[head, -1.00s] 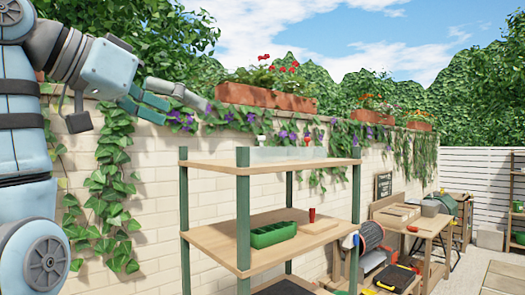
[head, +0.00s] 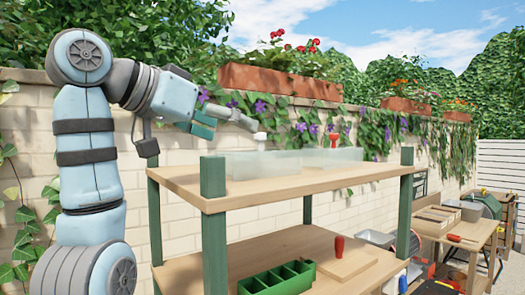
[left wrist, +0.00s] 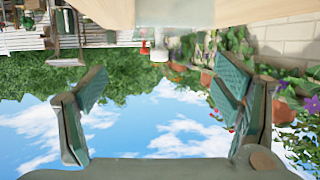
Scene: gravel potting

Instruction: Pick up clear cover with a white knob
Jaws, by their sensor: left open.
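The clear cover with a white knob (head: 262,164) stands on the top shelf board. Its white knob (head: 260,137) sticks up from the top and also shows between my fingers in the left wrist view (left wrist: 159,55). My left gripper (head: 243,122) is open and empty, just to the left of the knob and slightly above it. Its two fingers stand wide apart in the left wrist view (left wrist: 163,88). A similar clear cover with a red knob (head: 333,139) stands to the right on the same board. My right gripper is not in view.
The wooden shelf unit (head: 300,183) has green posts. A green tray (head: 277,280) and a board with a red-handled tool (head: 346,264) lie on the lower shelf. A brick wall with vines and a flower planter (head: 280,82) stands behind.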

